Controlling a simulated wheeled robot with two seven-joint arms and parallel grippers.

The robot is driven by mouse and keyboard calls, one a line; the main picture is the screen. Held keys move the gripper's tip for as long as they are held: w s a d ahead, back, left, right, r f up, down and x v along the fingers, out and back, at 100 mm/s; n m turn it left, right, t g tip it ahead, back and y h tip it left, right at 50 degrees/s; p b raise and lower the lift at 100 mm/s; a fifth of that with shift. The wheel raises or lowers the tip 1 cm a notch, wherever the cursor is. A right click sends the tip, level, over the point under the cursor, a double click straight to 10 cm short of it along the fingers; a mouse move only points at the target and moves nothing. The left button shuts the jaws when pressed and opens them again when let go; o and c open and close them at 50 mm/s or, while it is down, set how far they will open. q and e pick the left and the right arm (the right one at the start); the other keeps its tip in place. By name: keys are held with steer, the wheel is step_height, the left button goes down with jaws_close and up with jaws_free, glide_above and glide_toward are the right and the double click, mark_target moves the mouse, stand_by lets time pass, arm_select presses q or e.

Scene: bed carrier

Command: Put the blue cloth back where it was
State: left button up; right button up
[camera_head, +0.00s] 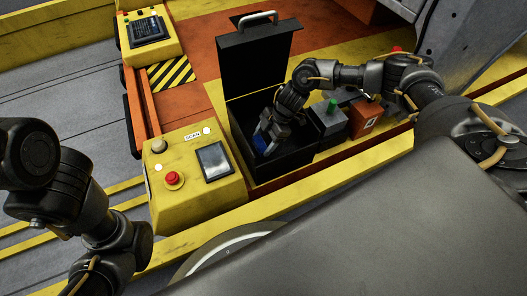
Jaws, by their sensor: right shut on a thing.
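The blue cloth (260,143) shows as a small blue patch inside the open black box (267,170). My right gripper (268,136) reaches down into the box and is shut on the cloth. Its fingers and the dark box walls hide most of the cloth, and I cannot tell whether it touches the box floor. The box's lid (258,58) stands upright behind it, with a light handle on top. My left arm comes in at the lower left, but its gripper is out of the picture.
A yellow control panel (185,178) with a red button and a screen stands left of the box. A grey box with a green top (328,118) and an orange block (364,118) stand close to the right. Another yellow panel (150,35) stands at the back left.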

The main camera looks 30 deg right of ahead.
mark_target(264, 148)
steer(key=shift+f+b, duration=1.45)
steer(key=shift+f, duration=0.95)
steer(key=shift+r, duration=0.2)
steer(key=shift+f, duration=0.15)
steer(key=o, duration=0.9)
